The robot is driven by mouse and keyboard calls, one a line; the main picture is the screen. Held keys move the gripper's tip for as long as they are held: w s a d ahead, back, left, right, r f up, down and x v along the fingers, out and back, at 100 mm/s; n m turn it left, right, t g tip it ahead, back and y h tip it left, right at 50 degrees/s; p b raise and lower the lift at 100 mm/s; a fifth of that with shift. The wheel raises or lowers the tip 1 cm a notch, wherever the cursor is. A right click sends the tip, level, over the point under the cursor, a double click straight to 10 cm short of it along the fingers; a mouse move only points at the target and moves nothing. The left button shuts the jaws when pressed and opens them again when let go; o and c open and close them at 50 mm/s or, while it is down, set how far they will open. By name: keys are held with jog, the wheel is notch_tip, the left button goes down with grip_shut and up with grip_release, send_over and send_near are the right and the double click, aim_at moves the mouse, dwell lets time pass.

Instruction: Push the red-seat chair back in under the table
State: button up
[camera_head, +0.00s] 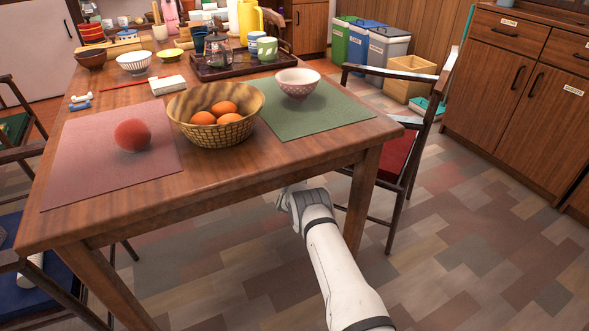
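The red-seat chair (397,157) stands at the right side of the wooden table (222,166). Its dark backrest faces right, and part of its red seat shows between the table's right edge and the backrest. The table's near right leg and top hide the rest of the seat. My white arm reaches up from the bottom of the view. My gripper (290,192) is at the table's near edge, left of the near right leg, with its end partly under the tabletop. Its fingertips are hidden, so I cannot tell whether it is open or shut.
A wicker basket of oranges (214,128), a red ball (132,134), a patterned bowl (297,83) and a tray (230,72) are on the table. Other chairs stand at the left. A wooden cabinet (520,90) is at the right. Tiled floor (440,240) is clear in front of it.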

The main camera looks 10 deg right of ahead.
grip_shut()
dwell(0.8)
